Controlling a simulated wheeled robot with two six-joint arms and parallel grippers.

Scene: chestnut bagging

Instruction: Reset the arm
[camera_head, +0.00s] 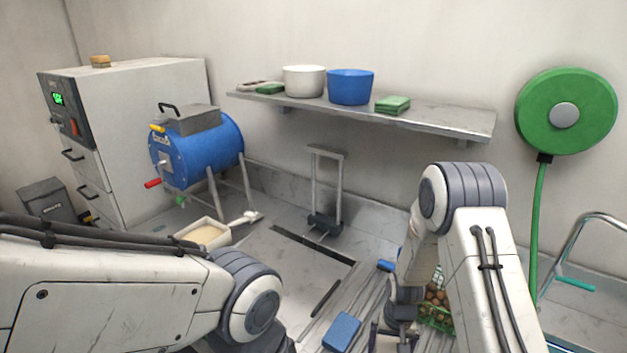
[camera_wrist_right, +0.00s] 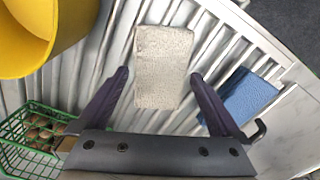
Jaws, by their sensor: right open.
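My right arm comes down on the right of the head view, with its gripper (camera_head: 392,338) low over the slatted rack and partly cut off by the frame edge. In the right wrist view the gripper (camera_wrist_right: 160,75) is open, its two dark fingers apart. A beige block (camera_wrist_right: 162,65) lies on the slats beyond and between the fingertips, and I see no grip on it. A green wire basket of chestnuts (camera_head: 437,305) is beside the right arm; it also shows in the wrist view (camera_wrist_right: 60,160). My left arm crosses the lower left; its gripper is out of frame.
A blue sponge (camera_head: 341,332) lies on the slats. A yellow container (camera_wrist_right: 28,35) is close by in the wrist view. A blue drum machine (camera_head: 196,150) and a pale tray (camera_head: 204,235) are at left. A wall shelf (camera_head: 440,116) holds bowls. A green hose reel (camera_head: 540,120) hangs right.

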